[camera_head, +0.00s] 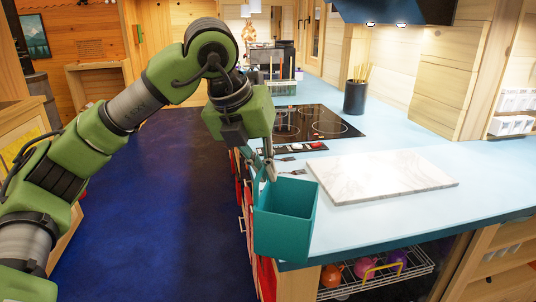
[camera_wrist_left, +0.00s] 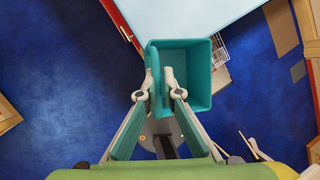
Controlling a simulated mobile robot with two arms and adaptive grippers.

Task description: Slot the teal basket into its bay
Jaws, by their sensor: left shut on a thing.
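The teal basket (camera_head: 284,234) is an open-topped box at the near left corner of the counter, upright, in front of the counter's edge. My left gripper (camera_head: 269,170) is shut on its rim from above. In the left wrist view, the gripper (camera_wrist_left: 157,86) has one finger inside the basket (camera_wrist_left: 199,76) and one outside its left wall. The basket looks empty. It overlaps the counter corner in both views; I cannot tell whether they touch. I cannot make out which place is its bay. My right gripper is not in view.
The blue counter (camera_head: 380,225) bears a marble board (camera_head: 382,176), a black cooktop (camera_head: 318,121) and a dark utensil holder (camera_head: 355,97). A wire rack (camera_head: 408,271) with colourful items sits below the counter's near end. Blue floor (camera_head: 160,220) lies open to the left.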

